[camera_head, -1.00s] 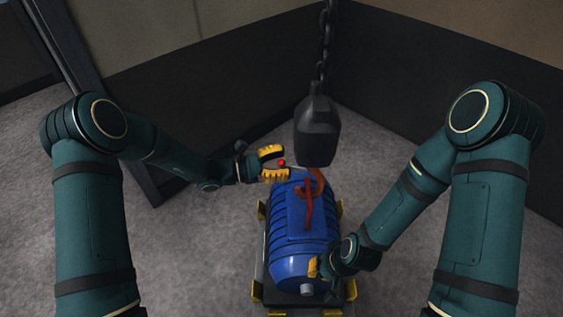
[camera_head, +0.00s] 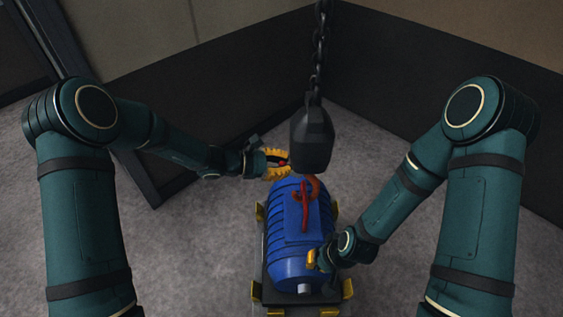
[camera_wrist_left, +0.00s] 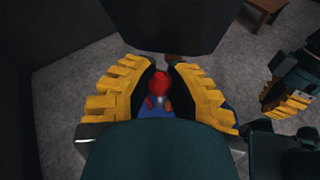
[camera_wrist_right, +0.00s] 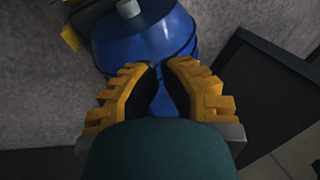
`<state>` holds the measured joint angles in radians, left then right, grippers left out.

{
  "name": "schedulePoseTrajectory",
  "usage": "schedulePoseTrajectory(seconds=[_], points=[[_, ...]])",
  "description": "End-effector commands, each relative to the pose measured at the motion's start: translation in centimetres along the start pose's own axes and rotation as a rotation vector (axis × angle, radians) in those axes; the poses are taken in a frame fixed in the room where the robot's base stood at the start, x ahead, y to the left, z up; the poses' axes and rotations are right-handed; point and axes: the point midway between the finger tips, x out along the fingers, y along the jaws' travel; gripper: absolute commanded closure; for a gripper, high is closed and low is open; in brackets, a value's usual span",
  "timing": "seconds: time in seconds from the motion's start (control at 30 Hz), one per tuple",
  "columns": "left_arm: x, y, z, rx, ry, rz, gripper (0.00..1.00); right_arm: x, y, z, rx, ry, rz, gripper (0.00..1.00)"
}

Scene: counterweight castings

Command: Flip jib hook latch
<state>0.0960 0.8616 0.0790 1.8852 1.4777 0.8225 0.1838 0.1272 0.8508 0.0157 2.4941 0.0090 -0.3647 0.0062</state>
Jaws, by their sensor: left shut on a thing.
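My left gripper (camera_head: 276,164) is shut on a red ball-ended knob (camera_wrist_left: 158,80), beside the hook block. The knob is taken to be the latch's handle; its link to the latch is hidden. The dark hook block (camera_head: 312,140) hangs from a chain (camera_head: 319,50). The orange-red hook (camera_head: 315,187) shows below it, mostly hidden, by a red loop or sling (camera_head: 305,207) on top of the blue ribbed casting (camera_head: 288,262). My right gripper (camera_head: 315,260) is at the casting's near right end. Its fingertips nearly meet, with nothing seen held between them.
The casting lies on a dark pallet (camera_head: 326,298) with yellow corner brackets (camera_head: 256,290). Dark wall panels (camera_head: 430,105) stand behind. A dark post edge (camera_head: 140,185) is at the left. Grey floor (camera_head: 200,255) is clear on both sides.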

Motion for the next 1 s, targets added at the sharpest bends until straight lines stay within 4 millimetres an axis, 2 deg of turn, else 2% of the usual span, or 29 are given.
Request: schedulePoseTrajectory(seconds=[0.23, 0.3, 0.37, 0.77, 0.87, 1.0], points=[[0.0, 0.1, 0.1, 0.003, -0.003, 0.002, 1.0, 0.1, 0.0, 0.0, 0.0, 0.0, 0.0, 1.0], [0.0, 0.1, 0.1, 0.003, -0.003, 0.002, 0.68, 0.1, 0.0, 0.0, 0.0, 0.0, 0.0, 1.0], [0.0, 0.1, 0.1, 0.003, -0.003, 0.002, 0.48, 0.1, 0.0, 0.0, 0.0, 0.0, 0.0, 1.0], [-0.5, 0.1, 0.0, 0.001, -0.002, 0.003, 0.48, 0.1, 0.0, 0.0, -0.001, 0.0, 0.0, 1.0], [-1.8, 0.2, 0.1, 0.001, -0.001, 0.004, 0.48, 0.1, 0.0, 0.0, 0.0, 0.0, 0.0, 1.0], [-4.5, 0.2, 0.1, 0.002, -0.001, 0.006, 0.48, 0.1, 0.0, 0.0, 0.0, 0.0, 0.0, 1.0]])
